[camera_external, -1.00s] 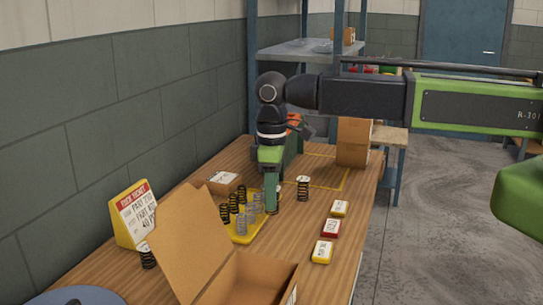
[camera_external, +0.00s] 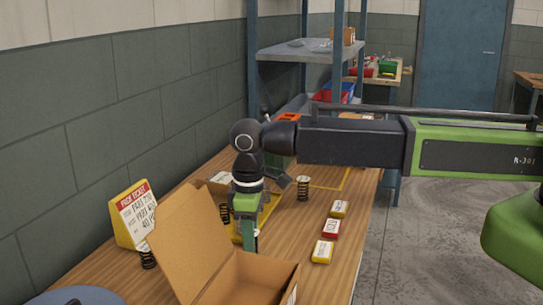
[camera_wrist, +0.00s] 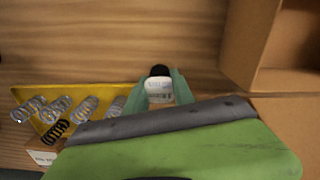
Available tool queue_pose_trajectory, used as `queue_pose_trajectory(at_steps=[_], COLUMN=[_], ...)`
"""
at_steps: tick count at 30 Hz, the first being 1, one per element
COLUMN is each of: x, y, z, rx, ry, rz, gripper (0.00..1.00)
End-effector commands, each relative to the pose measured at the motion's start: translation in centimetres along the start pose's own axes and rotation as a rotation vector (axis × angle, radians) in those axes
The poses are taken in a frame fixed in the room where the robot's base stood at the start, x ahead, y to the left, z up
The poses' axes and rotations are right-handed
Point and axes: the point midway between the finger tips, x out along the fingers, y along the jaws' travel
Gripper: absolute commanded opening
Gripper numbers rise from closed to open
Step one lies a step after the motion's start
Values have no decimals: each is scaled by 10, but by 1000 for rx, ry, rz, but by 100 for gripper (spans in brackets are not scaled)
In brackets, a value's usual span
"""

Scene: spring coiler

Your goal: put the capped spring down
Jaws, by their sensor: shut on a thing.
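My gripper (camera_external: 250,244) is shut on the capped spring (camera_wrist: 159,88). In the wrist view the spring shows between the fingertips as a white labelled cap with a black end. In the external view my gripper points down beside the yellow tray (camera_wrist: 75,96), near the back edge of the open cardboard box (camera_external: 262,278). The held spring cannot be made out there, and I cannot tell whether it touches the table. Several springs lie along the tray in the wrist view, grey ones and a black one (camera_wrist: 55,132).
Another capped spring (camera_external: 303,188) stands on the table right of the tray. Yellow and red labelled packs (camera_external: 331,229) lie along the right edge. A yellow ticket stand (camera_external: 133,214) and a black spring (camera_external: 148,258) are at left. Bare wood lies between tray and box in the wrist view.

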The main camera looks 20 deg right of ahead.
Motion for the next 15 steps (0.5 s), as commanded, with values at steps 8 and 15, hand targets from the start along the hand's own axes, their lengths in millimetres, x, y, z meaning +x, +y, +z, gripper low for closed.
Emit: queue_pose_trajectory(at_steps=[8,15], x=[2,2], y=[0,0], z=[0,0], rx=[0,0], ry=[0,0], rz=[0,0], gripper=[41,51])
